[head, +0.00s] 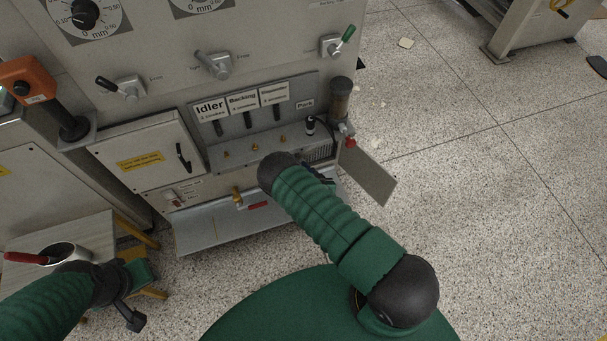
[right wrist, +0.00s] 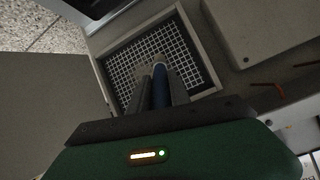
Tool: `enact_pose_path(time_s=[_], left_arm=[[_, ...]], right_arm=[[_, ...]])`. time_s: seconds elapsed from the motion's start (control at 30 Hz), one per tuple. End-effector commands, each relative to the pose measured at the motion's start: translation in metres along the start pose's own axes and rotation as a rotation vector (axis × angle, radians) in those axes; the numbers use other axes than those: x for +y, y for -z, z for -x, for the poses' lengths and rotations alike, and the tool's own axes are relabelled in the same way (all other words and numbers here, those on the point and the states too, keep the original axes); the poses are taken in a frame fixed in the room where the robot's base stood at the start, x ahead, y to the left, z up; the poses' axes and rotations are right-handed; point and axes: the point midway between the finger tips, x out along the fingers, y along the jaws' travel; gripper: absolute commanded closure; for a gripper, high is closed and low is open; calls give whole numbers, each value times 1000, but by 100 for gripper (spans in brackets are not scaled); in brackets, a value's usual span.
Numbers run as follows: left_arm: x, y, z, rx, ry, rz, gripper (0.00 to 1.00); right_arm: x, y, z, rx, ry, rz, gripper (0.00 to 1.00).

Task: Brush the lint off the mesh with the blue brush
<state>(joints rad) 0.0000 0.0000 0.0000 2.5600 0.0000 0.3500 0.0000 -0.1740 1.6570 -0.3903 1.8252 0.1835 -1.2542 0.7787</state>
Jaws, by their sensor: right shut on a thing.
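The mesh (right wrist: 126,72) shows in the right wrist view as a pale square grid over a dark opening inside a light frame. My right gripper (right wrist: 160,92) is shut on the blue brush (right wrist: 161,78), with the brush end over the lower middle of the mesh. I cannot tell whether the bristles touch it. No lint can be made out. In the head view my right forearm hides most of the right gripper and the brush at the machine front. My left gripper (head: 133,296) is at the lower left, beside a small table; its finger opening is unclear.
The grey machine (head: 265,75) has levers, dials and a row of labelled switches. A flat panel (head: 366,176) sticks out at its right. Speckled floor (head: 480,200) is open at right.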

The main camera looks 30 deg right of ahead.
Motion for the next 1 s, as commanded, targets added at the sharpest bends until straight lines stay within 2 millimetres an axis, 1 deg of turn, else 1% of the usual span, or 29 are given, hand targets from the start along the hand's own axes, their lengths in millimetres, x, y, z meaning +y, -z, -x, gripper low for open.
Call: enact_pose_path(time_s=[0.03,0.23,0.5,0.67,0.9,1.0], left_arm=[[0,0,2,0,0,0,64],[0,0,2,0,0,0,64],[0,1,5,0,0,0,64],[0,1,5,0,0,0,64],[0,2,6,0,0,0,64],[0,2,6,0,0,0,64]], right_arm=[[5,2,1,1,-1,0,100],[13,4,0,0,-1,0,100],[37,11,-1,1,0,-1,100],[42,12,-2,1,0,0,100],[65,19,-3,1,-1,-1,100],[69,20,-3,0,0,0,100]])
